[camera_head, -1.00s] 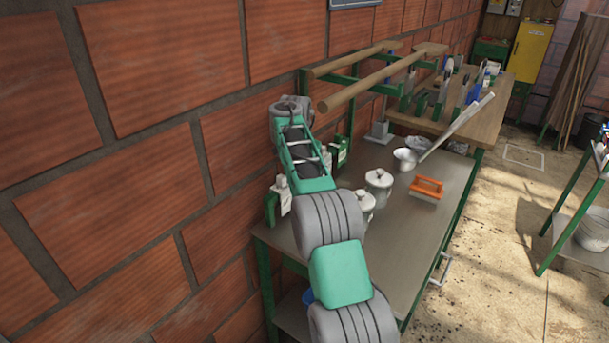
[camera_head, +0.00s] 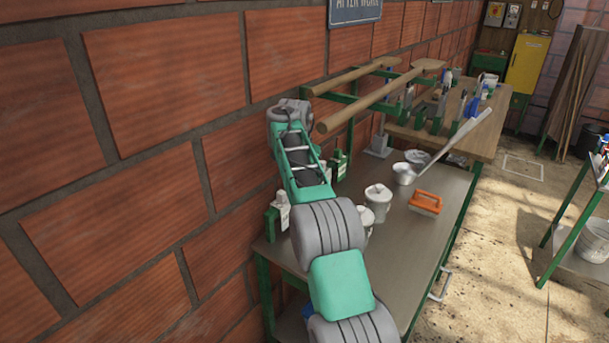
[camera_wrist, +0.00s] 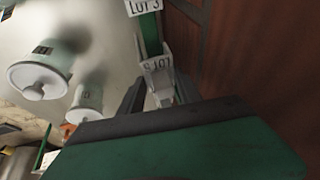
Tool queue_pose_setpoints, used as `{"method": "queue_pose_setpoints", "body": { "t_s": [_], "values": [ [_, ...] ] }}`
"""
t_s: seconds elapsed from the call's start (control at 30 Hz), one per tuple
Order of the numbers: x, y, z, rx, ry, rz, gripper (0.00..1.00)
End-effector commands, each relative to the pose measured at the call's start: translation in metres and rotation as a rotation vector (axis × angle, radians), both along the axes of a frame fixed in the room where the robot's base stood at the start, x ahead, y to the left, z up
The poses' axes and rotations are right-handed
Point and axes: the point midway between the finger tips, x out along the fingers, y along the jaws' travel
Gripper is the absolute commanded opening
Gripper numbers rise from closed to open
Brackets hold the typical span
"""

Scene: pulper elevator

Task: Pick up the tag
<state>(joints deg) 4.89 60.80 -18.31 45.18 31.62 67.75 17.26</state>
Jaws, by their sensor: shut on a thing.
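In the wrist view, my gripper (camera_wrist: 158,92) has its dark fingers on both sides of a small pale piece. A white tag with dark lettering (camera_wrist: 157,64) sits right at the fingertips, and the jaws are shut on it. The large green block in front hides part of the grip. A second white tag, reading LOT 3 (camera_wrist: 143,6), shows at the top edge, apart from the fingers. A green strip lies between the two tags. In the head view, my arm reaches up beside the brick wall, and its fingertips cannot be made out.
White bottle-like things (camera_head: 282,210) stand at the table's wall side. Wooden poles (camera_head: 370,97) stick out above. The brick wall (camera_head: 150,150) is close on the left.

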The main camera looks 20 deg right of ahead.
Motion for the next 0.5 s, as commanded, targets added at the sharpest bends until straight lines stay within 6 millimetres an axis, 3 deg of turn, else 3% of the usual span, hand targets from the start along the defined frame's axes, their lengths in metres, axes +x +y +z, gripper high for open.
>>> {"method": "queue_pose_setpoints", "body": {
  "t_s": [0.03, 0.5],
  "values": [
    [-0.005, 0.004, -0.012, 0.0, 0.002, 0.002, 0.01],
    [-0.066, 0.044, -0.009, 0.001, 0.002, 0.002, 0.01]
  ]
}}
